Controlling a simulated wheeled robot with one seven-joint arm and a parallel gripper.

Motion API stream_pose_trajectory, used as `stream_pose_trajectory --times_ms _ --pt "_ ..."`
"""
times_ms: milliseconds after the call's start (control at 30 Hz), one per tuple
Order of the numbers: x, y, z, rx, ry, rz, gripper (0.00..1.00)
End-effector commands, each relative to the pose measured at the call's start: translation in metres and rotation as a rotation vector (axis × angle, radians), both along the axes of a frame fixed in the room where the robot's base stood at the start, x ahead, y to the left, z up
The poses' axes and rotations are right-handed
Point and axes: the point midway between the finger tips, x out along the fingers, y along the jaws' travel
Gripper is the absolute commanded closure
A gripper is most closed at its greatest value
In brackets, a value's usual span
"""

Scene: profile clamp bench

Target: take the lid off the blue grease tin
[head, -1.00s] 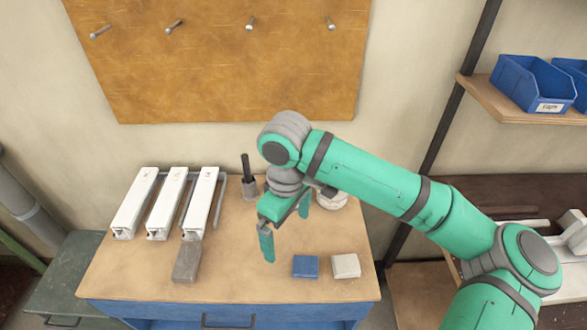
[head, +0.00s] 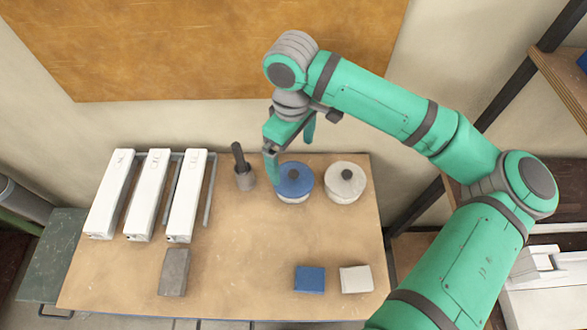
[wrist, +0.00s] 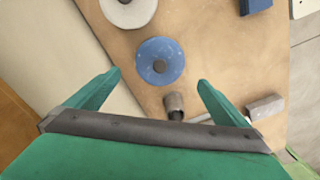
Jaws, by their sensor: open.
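The blue grease tin (head: 296,196) stands upright near the back of the bench. Its blue lid (head: 308,176) with a dark knob (head: 293,174) is on it. The lid also shows in the wrist view (wrist: 172,52), seen from above. My gripper (head: 290,164) is open and empty above the tin, apart from it. In the wrist view my fingers (wrist: 160,80) are spread wide, with the lid just beyond and between their tips. In the head view one finger overlaps the tin's left edge.
A white lidded tin (head: 344,187) stands close to its right. A grey cup with a dark handle (head: 243,172) stands close to its left. White profiles (head: 148,195) and a grey block (head: 174,272) lie left. Blue (head: 310,279) and white (head: 356,279) blocks lie in front. The bench middle is clear.

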Motion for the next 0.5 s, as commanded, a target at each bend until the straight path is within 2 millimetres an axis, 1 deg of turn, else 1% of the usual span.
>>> stream_pose_trajectory --times_ms 100,200,367,500 --pt "0.000 0.000 -0.018 0.000 0.001 0.001 0.00" --pt "0.000 0.002 -0.029 0.001 0.001 0.004 0.00" --pt "0.000 0.004 -0.038 0.000 0.000 0.009 0.00" --pt "0.002 0.002 -0.053 -0.001 0.002 0.007 0.00"
